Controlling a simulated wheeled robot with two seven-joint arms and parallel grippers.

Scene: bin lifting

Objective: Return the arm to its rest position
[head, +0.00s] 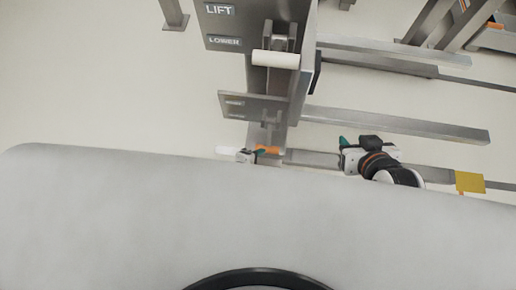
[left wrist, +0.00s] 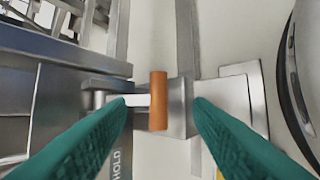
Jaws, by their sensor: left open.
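My left gripper (head: 256,153) shows only in small part in the head view, just past the edge of my grey body. In the left wrist view its two green fingers (left wrist: 160,101) are spread apart. An orange handle (left wrist: 158,88) stands in the gap ahead of the fingertips, with neither finger touching it as far as I can see. The handle also shows in the head view (head: 268,150), right beside the left gripper. My right gripper (head: 344,147) is further right, with green at its tip. Its finger gap cannot be made out.
A grey metal column with a LIFT/LOWER panel (head: 222,25) and a white roller-like handle (head: 275,59) stands ahead. A lower panel (head: 250,105) juts out near the left gripper. Metal forks (head: 400,124) extend right. A yellow plate (head: 469,182) lies further right. The floor at left is clear.

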